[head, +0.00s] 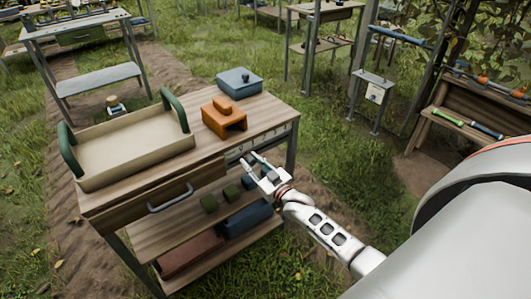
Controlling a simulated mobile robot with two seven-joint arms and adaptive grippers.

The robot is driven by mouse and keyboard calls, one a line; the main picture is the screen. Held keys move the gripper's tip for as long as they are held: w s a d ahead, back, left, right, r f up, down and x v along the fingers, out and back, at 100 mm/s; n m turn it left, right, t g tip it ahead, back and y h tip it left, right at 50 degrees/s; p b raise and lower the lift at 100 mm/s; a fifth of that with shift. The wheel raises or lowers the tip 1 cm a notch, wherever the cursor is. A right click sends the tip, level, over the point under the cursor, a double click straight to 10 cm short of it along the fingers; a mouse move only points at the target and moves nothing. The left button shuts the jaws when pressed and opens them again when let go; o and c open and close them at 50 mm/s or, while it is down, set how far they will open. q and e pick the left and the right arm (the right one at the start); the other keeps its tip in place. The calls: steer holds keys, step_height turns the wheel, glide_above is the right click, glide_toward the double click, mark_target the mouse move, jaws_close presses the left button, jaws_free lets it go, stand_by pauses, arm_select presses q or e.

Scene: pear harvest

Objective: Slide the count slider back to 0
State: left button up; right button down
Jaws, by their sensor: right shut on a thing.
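A pale count scale with small marks (275,137) runs along the front edge of the wooden workbench, toward its right end. My right gripper (254,165) is at this edge, at the left part of the scale, with its fingers pointing at the bench front. It is shut on a small part there, which appears to be the count slider. The slider is mostly hidden by the fingers, and its exact mark cannot be read. My left gripper is not in view.
The workbench (262,108) carries a beige tray with green handles (135,145), an orange block-shaped thing (224,118) and a blue lidded box (240,80). A drawer handle (170,197) juts out left of my gripper.

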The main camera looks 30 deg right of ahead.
steer(key=shift+s+a, duration=0.1)
steer(key=shift+a, duration=0.95)
steer(key=c, duration=1.7)
jaws_free()
steer(key=shift+a, duration=0.15)
steer(key=s+d, duration=0.1)
steer(key=s, duration=1.1)
